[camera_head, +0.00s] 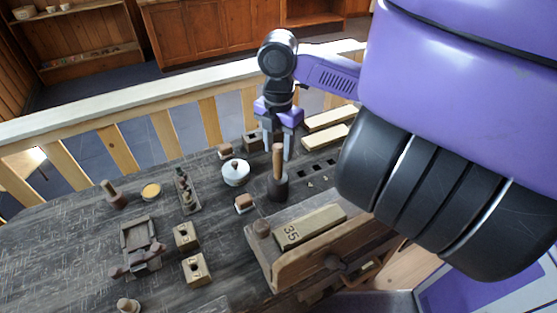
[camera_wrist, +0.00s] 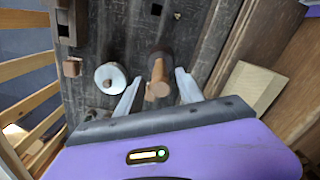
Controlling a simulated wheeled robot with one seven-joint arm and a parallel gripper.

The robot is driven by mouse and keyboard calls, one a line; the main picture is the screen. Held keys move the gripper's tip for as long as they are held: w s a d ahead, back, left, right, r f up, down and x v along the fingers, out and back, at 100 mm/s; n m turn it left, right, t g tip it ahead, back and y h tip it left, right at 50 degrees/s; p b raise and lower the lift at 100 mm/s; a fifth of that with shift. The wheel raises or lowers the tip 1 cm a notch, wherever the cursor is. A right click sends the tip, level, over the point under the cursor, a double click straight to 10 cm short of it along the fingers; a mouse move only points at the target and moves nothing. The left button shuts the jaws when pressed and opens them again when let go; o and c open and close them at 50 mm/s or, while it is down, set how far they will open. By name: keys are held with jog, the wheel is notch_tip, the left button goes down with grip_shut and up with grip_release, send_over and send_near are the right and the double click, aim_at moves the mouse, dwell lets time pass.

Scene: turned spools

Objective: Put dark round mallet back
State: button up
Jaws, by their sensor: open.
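The dark round mallet (camera_head: 277,188) stands upright on the workbench, its dark head down and its light brown handle pointing up. In the wrist view its handle (camera_wrist: 158,80) points toward the camera and lies between my two fingers in the picture. My gripper (camera_head: 277,142) is open and points down at the top of the handle. The wrist view shows a gap between each finger and the handle; my gripper (camera_wrist: 158,82) holds nothing. The mallet's head is partly hidden behind its handle in the wrist view.
A white lidded pot (camera_head: 235,172) stands left of the mallet, and a small brown-topped block (camera_head: 244,204) is near it. A wooden block marked 35 (camera_head: 310,227) lies to the front right. Square holes (camera_head: 312,181) show in the bench right of the mallet. Several blocks and tools stand further left.

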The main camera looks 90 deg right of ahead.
notch_tip(320, 180, up, 6)
dwell(0.8)
